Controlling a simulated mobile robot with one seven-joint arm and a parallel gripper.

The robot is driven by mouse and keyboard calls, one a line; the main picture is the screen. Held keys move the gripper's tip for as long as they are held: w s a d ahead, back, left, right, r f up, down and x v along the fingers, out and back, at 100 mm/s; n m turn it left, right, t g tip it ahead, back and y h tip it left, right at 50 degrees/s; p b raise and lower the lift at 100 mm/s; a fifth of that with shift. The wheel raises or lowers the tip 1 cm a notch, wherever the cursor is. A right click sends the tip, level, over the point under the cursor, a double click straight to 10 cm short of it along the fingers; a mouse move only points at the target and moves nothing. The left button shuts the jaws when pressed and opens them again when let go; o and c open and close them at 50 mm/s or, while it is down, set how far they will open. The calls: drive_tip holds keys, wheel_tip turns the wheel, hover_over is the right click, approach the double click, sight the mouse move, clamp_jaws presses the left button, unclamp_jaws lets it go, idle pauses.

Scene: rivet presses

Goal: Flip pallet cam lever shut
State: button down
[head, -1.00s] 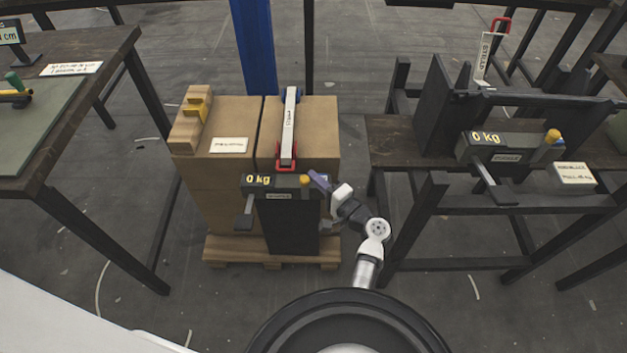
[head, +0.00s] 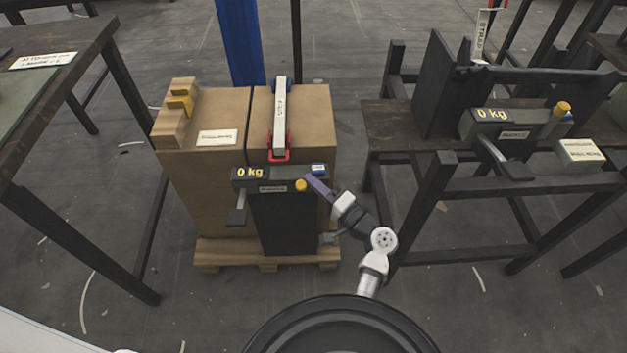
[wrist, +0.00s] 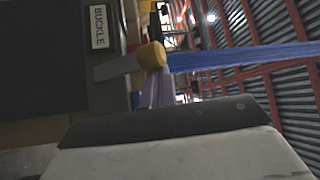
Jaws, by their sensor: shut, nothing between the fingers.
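The pallet press tool (head: 266,180) is a dark unit reading "0 kg" on the front of the strapped boxes. Its cam lever appears to be the short grey bar with a yellow knob (head: 301,185), pointing toward me at the unit's right end. In the wrist view the lever's knob (wrist: 152,56) shows close up beside the BUCKLE plate. My gripper (head: 316,185) has purple fingers, shut and empty, just right of the knob. In the wrist view the fingers (wrist: 157,88) are just below the knob; I cannot tell whether they touch it.
Brown boxes (head: 215,165) stand on a wooden pallet (head: 215,252), with a white strap (head: 281,110) and red buckle on top. A grey handle (head: 238,208) hangs at the tool's left. A similar tool (head: 505,125) sits on the right bench. A table (head: 60,110) stands left.

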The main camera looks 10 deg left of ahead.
drive_tip(key=shift+s+d+f, duration=0.1)
drive_tip(key=shift+s+f, duration=0.1)
drive_tip(key=shift+s, duration=0.15)
idle(0.5)
wheel_tip(320, 180, up, 20)
drive_tip(key=p, duration=0.1)
idle(0.4)
